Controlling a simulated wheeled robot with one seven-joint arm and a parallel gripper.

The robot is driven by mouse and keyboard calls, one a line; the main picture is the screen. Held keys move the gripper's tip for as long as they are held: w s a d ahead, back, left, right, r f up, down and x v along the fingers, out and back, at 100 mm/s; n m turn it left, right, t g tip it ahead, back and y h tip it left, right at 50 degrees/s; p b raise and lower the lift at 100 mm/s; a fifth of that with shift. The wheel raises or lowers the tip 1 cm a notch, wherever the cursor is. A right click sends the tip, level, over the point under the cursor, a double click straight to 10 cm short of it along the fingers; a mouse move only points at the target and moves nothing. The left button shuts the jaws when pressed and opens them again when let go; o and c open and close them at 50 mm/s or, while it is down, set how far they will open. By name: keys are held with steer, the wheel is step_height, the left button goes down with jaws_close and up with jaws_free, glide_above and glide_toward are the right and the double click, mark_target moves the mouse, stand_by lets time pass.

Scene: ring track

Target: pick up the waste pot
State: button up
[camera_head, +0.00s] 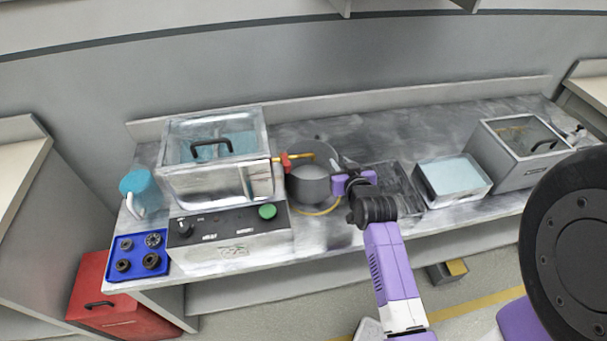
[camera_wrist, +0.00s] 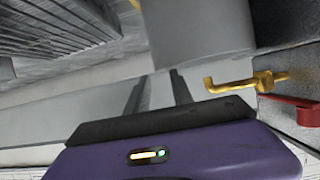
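The waste pot appears to be the grey round pot (camera_head: 309,184) on the bench, right of the glass-walled bath. In the wrist view its grey curved wall (camera_wrist: 200,28) fills the upper middle, beyond my fingertips. My gripper (camera_head: 337,162) is at the pot's right side, close to the rim. In the wrist view my gripper (camera_wrist: 160,76) has its two dark fingers apart, with a gap and nothing clearly held between them. Whether a fingertip touches the pot cannot be told. The purple gripper body hides part of the pot's right side in the head view.
A brass tap with a red lever (camera_head: 286,161) juts from the bath (camera_head: 215,184) towards the pot; its brass spout (camera_wrist: 245,82) is right of my fingers. A yellow hose (camera_head: 322,213) lies before the pot.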

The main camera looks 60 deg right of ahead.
mark_target(331, 152)
steer(key=x, duration=0.6)
steer(key=shift+w+d+f+p, duration=0.1)
steer(key=shift+d+p, duration=0.2)
steer(key=shift+d, duration=0.05)
jaws_close()
steer(key=shift+a+f, duration=0.1)
stand_by(1.0)
